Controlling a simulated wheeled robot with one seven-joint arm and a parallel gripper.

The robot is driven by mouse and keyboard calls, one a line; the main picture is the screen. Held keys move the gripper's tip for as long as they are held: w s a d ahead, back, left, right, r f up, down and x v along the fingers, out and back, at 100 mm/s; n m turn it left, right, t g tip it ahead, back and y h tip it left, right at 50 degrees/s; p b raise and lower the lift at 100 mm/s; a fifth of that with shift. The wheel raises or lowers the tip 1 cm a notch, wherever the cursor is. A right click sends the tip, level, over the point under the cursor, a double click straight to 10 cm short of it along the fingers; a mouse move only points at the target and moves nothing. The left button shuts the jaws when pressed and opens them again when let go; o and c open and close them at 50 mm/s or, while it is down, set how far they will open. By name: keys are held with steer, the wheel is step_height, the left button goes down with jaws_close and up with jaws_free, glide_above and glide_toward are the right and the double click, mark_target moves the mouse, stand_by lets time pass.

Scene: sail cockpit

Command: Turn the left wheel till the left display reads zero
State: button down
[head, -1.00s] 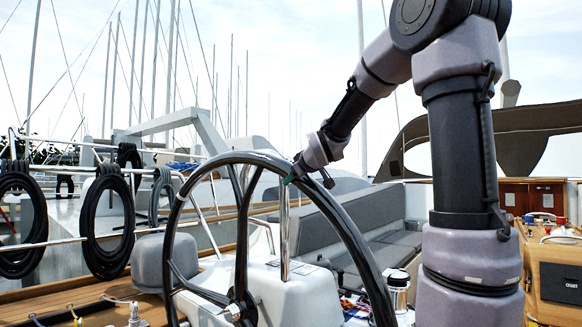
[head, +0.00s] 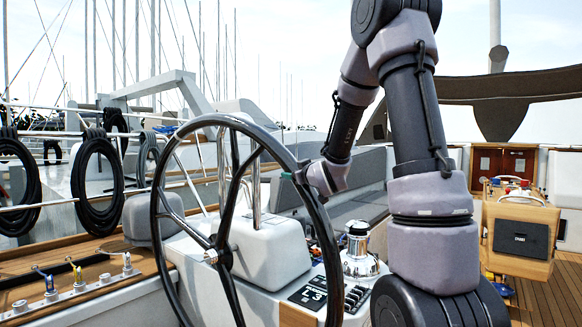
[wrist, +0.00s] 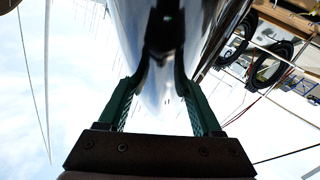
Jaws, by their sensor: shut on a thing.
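The left wheel (head: 157,212), a large black-rimmed steering wheel, stands upright in the head view with its hub on a white pedestal (head: 268,250). My gripper (head: 299,176) is shut on the right upper part of its rim. In the wrist view, the green fingers (wrist: 165,108) sit either side of the dark, shiny rim (wrist: 165,25). A small dark display (head: 313,295) is on the console below the wheel's right side; its digits look like 13, but I cannot read them surely.
A chrome winch (head: 358,252) stands right of the wheel. Black switches (head: 355,298) sit beside the display. Coiled black ropes (head: 95,185) hang on the left rail. A wooden table (head: 520,228) stands at the right. Small levers (head: 76,275) line the left coaming.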

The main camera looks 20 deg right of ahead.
steer(key=shift+s+d, duration=0.1)
steer(key=shift+d, duration=0.1)
steer(key=shift+c, duration=0.5)
jaws_free()
steer(key=shift+f, duration=0.1)
